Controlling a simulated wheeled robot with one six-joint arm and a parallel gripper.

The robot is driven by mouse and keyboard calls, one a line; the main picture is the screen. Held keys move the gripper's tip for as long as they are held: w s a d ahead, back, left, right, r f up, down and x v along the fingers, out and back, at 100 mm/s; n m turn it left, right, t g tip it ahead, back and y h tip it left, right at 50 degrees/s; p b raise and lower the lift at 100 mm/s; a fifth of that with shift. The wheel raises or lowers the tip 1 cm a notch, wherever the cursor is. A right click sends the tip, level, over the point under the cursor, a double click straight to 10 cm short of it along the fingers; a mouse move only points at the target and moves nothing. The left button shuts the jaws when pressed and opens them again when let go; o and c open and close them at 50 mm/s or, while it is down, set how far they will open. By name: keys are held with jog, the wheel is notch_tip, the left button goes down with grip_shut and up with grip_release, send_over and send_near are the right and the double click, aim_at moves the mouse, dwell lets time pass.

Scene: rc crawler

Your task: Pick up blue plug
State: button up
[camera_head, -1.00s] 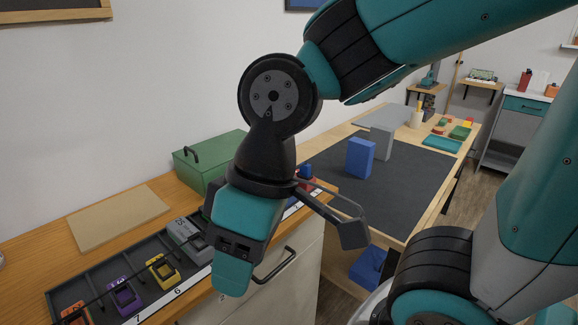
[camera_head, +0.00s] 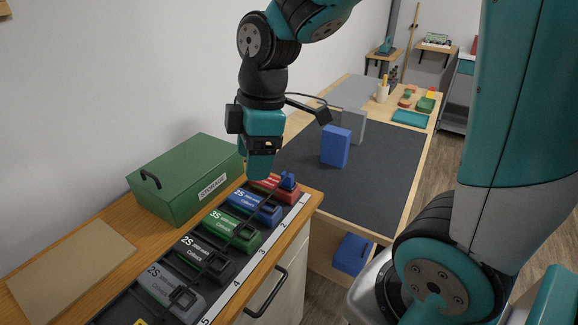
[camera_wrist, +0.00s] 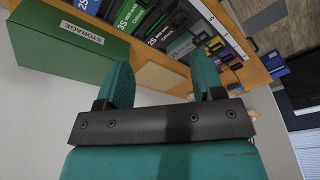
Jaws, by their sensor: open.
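A small blue plug (camera_head: 288,181) shows in the head view on the red battery at slot 1, at the far end of the battery rack. My gripper (camera_head: 259,168) hangs just left of it and above the rack, apart from the plug. In the wrist view my gripper (camera_wrist: 162,78) has its two teal fingers spread apart with nothing between them. I cannot make out the plug for certain in the wrist view.
A green storage box (camera_head: 190,178) stands left of the rack (camera_head: 262,262), which holds several batteries. A tan board (camera_head: 70,268) lies on the wooden counter. A blue block (camera_head: 336,147) stands on the dark mat (camera_head: 390,165) beyond.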

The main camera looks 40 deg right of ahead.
jog(key=w+d+r+n+h+p, duration=0.1)
jog(key=w+d+n+p, duration=0.3)
jog(key=d, duration=0.3)
jog(key=n+h, duration=0.1)
jog(key=n, duration=0.3)
send_near(287, 174)
jog(key=shift+g, duration=0.3)
notch_tip(287, 174, down, 4)
jog(key=p, duration=0.3)
jog(key=shift+s+f+p, duration=0.1)
jog(key=shift+f+p, duration=0.05)
jog(key=shift+p, duration=0.15)
jog(key=shift+w+a+f+p, duration=0.15)
jog(key=shift+f+p, duration=0.6)
jog(key=shift+f, duration=0.8)
jog(key=shift+w+d+f+p, duration=0.15)
jog(key=shift+f+p, duration=0.55)
jog(key=shift+f, duration=0.9)
jog(key=shift+a, duration=0.1)
jog(key=c, duration=1)
